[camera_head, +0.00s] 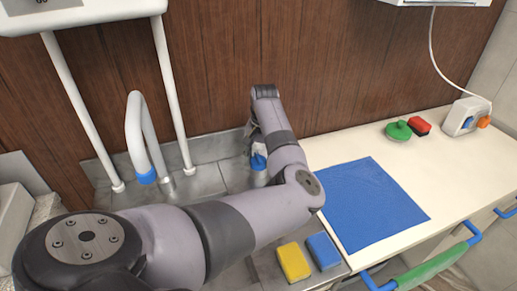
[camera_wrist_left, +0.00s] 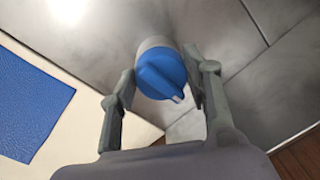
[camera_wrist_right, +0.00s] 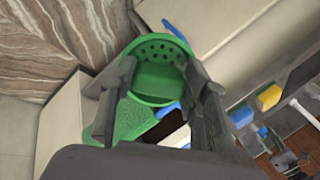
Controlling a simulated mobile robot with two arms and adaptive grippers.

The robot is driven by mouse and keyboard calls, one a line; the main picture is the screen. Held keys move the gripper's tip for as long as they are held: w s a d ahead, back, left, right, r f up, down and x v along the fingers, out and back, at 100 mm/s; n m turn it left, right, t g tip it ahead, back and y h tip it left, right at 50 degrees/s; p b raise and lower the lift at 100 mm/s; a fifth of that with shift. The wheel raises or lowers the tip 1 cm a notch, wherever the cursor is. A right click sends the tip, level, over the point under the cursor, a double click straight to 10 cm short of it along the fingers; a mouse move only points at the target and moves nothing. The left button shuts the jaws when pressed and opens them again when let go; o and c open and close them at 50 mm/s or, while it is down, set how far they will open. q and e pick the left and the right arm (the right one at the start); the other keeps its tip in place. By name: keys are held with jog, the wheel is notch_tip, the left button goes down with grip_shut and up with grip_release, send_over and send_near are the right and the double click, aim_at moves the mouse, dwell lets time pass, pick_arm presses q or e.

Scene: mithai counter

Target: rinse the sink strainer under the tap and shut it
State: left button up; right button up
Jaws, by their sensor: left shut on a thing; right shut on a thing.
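The tap (camera_head: 140,130) is a pale curved spout with a blue tip, at the back left in the head view. A blue knob (camera_head: 258,162) stands on a light base to its right. My left gripper (camera_head: 254,138) is at this knob. In the left wrist view, its fingers (camera_wrist_left: 163,88) are on either side of the blue knob (camera_wrist_left: 162,74), shut on it. The green strainer (camera_wrist_right: 160,52), round with holes, is in the right wrist view, between the fingers of my right gripper (camera_wrist_right: 163,85), which is shut on it. My left arm hides most of the sink; I see no water.
A blue mat (camera_head: 375,205) lies on the cream counter. Yellow (camera_head: 293,262) and blue (camera_head: 323,250) sponges lie at its near left. A green round thing (camera_head: 398,132), a red block (camera_head: 420,126) and a white box (camera_head: 463,117) stand at the back. A green cloth (camera_head: 436,264) hangs on the front rail.

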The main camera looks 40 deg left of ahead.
aim_at(261, 158)
dwell(0.3)
pick_arm(q)
jog(key=o, duration=1.2)
jog(key=shift+c, duration=0.2)
jog(key=shift+r, duration=0.15)
notch_tip(261, 158, up, 12)
jog(key=shift+w+d, duration=0.2)
jog(key=shift+d, duration=0.15)
